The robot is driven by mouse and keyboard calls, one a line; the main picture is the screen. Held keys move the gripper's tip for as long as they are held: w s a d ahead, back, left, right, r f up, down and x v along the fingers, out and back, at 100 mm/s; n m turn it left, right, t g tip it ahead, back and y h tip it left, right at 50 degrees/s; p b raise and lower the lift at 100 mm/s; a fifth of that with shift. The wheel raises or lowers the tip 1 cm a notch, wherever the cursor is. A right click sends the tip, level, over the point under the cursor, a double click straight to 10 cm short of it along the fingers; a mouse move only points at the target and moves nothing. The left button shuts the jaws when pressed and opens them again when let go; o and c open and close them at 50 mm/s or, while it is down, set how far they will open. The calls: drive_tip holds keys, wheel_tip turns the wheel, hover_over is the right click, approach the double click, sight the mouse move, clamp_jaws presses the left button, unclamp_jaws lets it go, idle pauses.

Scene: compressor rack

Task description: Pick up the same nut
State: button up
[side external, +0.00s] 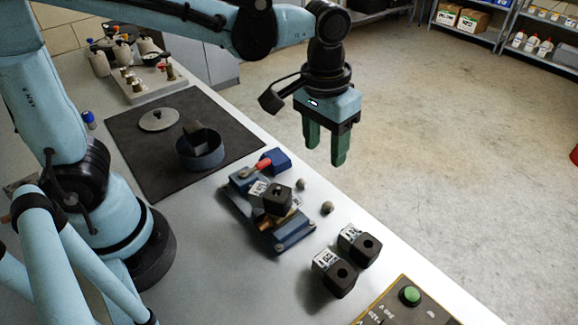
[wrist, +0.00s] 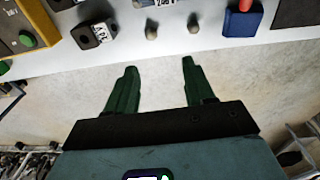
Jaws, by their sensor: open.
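Two small grey nuts stand on the pale bench. One nut (side external: 327,208) is nearer the black coil blocks and also shows in the wrist view (wrist: 151,31). The other nut (side external: 301,184) is nearer the blue block and shows in the wrist view too (wrist: 193,23). The frames do not tell which is "the same" one. My gripper (side external: 325,152) is open and empty, pointing down above and beyond the bench edge. In the wrist view its green fingers (wrist: 159,66) are apart, with bare floor between and beneath them, and both nuts lie past the fingertips.
A blue valve body (side external: 292,240) with a black coil on top stands beside the nuts. A blue block with a red part (side external: 280,160) is behind them. Two black coils (side external: 343,280) (side external: 367,247) and a green-button panel (side external: 410,296) are in front. A dark mat (side external: 135,160) holds a round pot.

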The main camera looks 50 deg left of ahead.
sight(329, 203)
drive_tip(key=shift+g, duration=0.4)
drive_tip(key=shift+w+d+f, duration=0.1)
drive_tip(key=shift+d+f, duration=0.25)
drive_tip(key=shift+f, duration=1.8)
drive_tip(key=shift+w+d+f, duration=0.15)
drive_tip(key=shift+d+f, duration=0.15)
drive_tip(key=shift+f, duration=1.85)
drive_tip(key=shift+w+d+f, duration=0.1)
drive_tip(key=shift+d+f, duration=0.25)
drive_tip(key=shift+f, duration=1.8)
clamp_jaws()
drive_tip(key=shift+r, duration=0.15)
